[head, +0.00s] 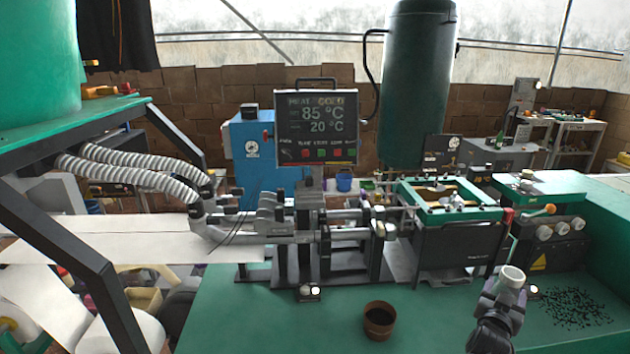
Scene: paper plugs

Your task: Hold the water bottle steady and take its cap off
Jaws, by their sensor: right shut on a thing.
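My right gripper (497,306) comes up from the bottom edge, right of centre, in the head view. It is shut around what looks like the water bottle (507,291), a small grey cylinder, tilted a little to the right. A pale round top (513,273), seemingly its cap, shows above the fingers. The lower part of the bottle is hidden by the gripper. The bottle is small in the picture, so I cannot tell whether it touches the green bench.
The green bench (240,315) is mostly clear in front. A brown open cup (379,320) stands left of my right gripper. Dark pellets (572,307) lie scattered to the right. A machine (330,240) and a green-framed box (455,250) stand behind.

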